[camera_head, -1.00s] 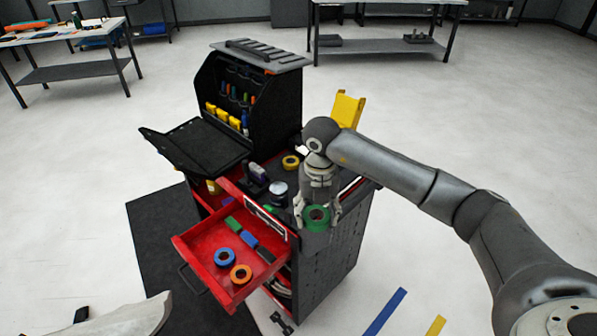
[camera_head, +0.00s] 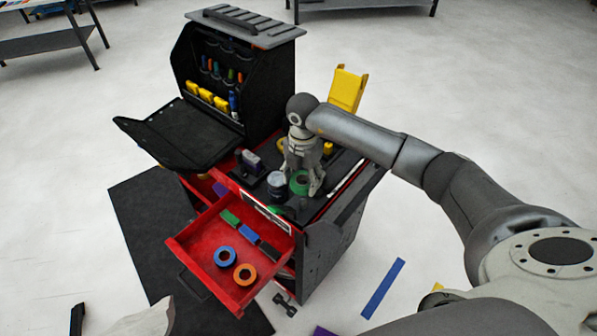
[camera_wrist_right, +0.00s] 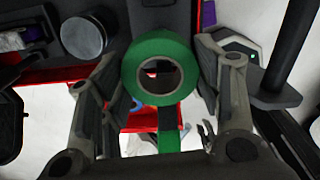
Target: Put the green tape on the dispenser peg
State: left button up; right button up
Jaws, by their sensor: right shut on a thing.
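The green tape (camera_head: 299,184) is a roll held between the fingers of my right gripper (camera_head: 305,190), over the tool cart's top. In the right wrist view the green tape (camera_wrist_right: 158,43) faces the camera, and the drawer shows through its hole. The right fingers (camera_wrist_right: 160,80) stand on either side of the roll. A black upright post on a flat base (camera_wrist_right: 285,60) stands to the right in that view, apart from the tape; I cannot tell whether it is the dispenser peg. In the head view my right gripper and wrist hide part of the cart top.
The cart's red drawer (camera_head: 188,247) is open, with a blue roll (camera_head: 225,257) and an orange roll (camera_head: 245,274) inside. A round grey tin (camera_head: 277,184) stands left of my right gripper. A black tool cabinet (camera_head: 270,75) rises behind. A yellow holder (camera_head: 347,90) is at the right.

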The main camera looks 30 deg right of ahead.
aim_at(303, 200)
pick_arm(q)
jog(key=s+f+b, duration=0.1)
jog(key=s, duration=0.5)
pick_arm(e)
jog(key=shift+s+f, duration=0.35)
jog(key=shift+f, duration=0.3)
jog(key=shift+w+f, duration=0.15)
jog(key=shift+f, duration=0.2)
notch_tip(303, 200, down, 2)
jog(key=shift+f+b, duration=0.15)
jog(key=shift+b, duration=1)
jog(key=shift+f+b, duration=0.45)
jog(key=shift+f, duration=0.15)
jog(key=shift+f+b, duration=0.6)
jog(key=shift+f, duration=0.3)
pick_arm(q)
notch_tip(303, 200, down, 6)
jog(key=w, duration=0.2)
jog(key=shift+w+r+b, duration=0.25)
jog(key=shift+w+b, duration=0.15)
pick_arm(e)
jog(key=shift+f, duration=0.6)
pick_arm(q)
jog(key=shift+w, duration=0.15)
jog(key=shift+w, duration=0.1)
pick_arm(e)
jog(key=o, duration=1.1)
